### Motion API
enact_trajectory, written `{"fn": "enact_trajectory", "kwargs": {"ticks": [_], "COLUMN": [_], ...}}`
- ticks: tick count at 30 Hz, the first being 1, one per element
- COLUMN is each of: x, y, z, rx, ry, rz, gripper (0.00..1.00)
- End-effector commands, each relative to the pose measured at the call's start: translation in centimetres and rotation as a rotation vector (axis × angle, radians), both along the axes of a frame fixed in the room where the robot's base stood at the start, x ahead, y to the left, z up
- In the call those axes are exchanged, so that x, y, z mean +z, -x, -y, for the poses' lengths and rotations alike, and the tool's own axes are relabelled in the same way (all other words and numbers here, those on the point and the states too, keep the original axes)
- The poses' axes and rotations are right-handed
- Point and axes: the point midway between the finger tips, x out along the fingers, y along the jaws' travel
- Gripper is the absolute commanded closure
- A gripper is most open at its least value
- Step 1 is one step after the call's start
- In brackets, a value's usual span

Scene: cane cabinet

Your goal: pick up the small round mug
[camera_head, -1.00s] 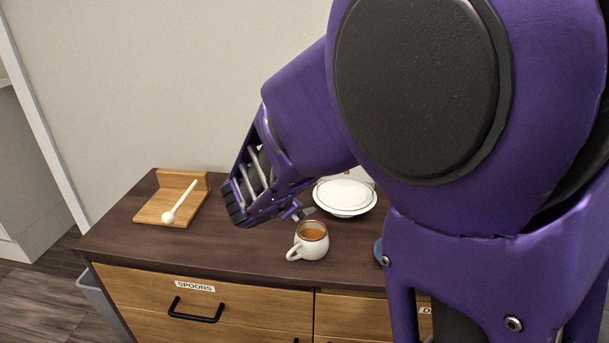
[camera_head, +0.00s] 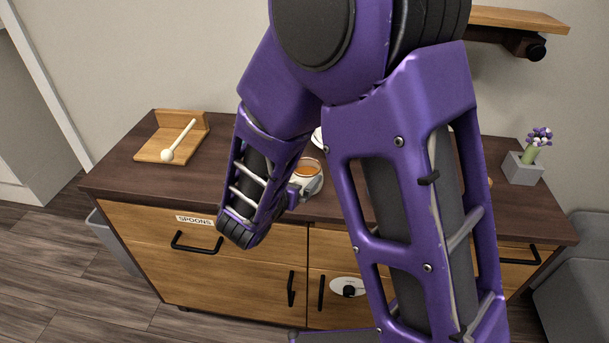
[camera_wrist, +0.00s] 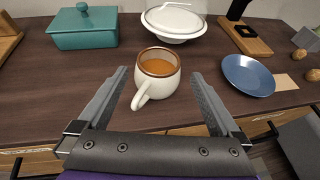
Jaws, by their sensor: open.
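The small round mug (camera_wrist: 158,75) is white with a brown rim and holds an orange-brown drink. It stands upright on the dark cabinet top, its handle turned toward the lower left in the wrist view. My gripper (camera_wrist: 161,80) is open, with one finger on each side of the mug; I cannot tell whether either touches it. In the head view the mug (camera_head: 308,178) is partly hidden behind my arm, and my fingers are mostly hidden there too.
Behind the mug stand a teal lidded pot (camera_wrist: 84,28) and a white lidded dish (camera_wrist: 174,20). A blue plate (camera_wrist: 248,75) lies to the right. A wooden stand with a spoon (camera_head: 178,140) is at the left. The dark cabinet top (camera_wrist: 60,85) is bare left of the mug.

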Motion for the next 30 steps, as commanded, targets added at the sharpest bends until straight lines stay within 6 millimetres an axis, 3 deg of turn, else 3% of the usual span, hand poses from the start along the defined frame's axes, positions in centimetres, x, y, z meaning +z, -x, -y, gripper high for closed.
{"fn": "enact_trajectory", "kwargs": {"ticks": [18, 27, 30], "x": [-2.9, -3.1, -3.1], "y": [-6.0, -6.5, -6.5], "z": [2.4, 2.6, 2.6], "rx": [-0.002, 0.001, 0.001], "ry": [-0.001, -0.002, -0.002], "rz": [-0.001, 0.0, 0.0], "gripper": [0.0, 0.0, 0.16]}}
